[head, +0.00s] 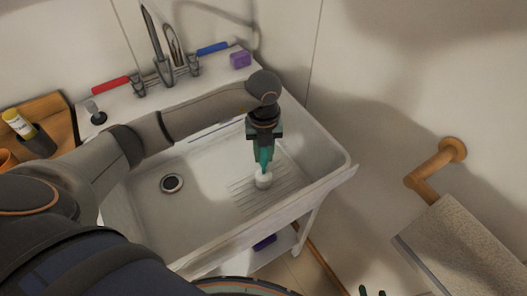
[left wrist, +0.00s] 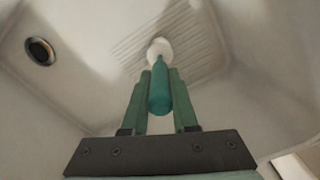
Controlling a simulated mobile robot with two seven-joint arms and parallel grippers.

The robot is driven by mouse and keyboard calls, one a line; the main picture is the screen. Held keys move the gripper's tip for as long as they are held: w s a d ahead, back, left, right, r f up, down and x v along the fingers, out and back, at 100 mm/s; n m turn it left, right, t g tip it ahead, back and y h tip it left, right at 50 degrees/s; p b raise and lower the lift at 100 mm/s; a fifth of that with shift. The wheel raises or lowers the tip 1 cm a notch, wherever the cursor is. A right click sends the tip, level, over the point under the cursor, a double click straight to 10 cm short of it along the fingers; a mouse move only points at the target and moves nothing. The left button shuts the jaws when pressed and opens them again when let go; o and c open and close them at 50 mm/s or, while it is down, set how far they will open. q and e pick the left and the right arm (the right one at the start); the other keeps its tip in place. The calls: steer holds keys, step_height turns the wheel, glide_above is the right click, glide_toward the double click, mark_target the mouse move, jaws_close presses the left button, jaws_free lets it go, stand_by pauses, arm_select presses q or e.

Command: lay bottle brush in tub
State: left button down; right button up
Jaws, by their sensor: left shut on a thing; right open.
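The white tub (head: 215,205) is a sink basin with a drain at left and a ribbed floor at right. It also fills most of the left wrist view (left wrist: 90,85). My left gripper (head: 262,158) reaches down over the right part of the tub, shut on the bottle brush. The bottle brush (head: 263,181) has a teal handle and a pale round head, which points down toward the ribbed floor. In the left wrist view the brush (left wrist: 159,97) lies between the two green fingers. I cannot tell whether its head touches the floor. My right gripper (head: 372,292) shows only its fingertips, apart, at the bottom edge.
The faucet (head: 163,70) stands at the back rim, with a red object (head: 111,85), a blue object (head: 212,48) and a purple block (head: 240,60) nearby. A wooden box (head: 42,110) with bottles is at left. A wall-mounted wooden bar (head: 432,168) and a towel (head: 465,245) are at right.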

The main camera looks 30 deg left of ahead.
arm_select(q)
steer(key=shift+f, duration=0.15)
steer(key=c, duration=0.7)
jaws_free()
step_height(320, 180, up, 12)
steer(key=shift+r, duration=0.25)
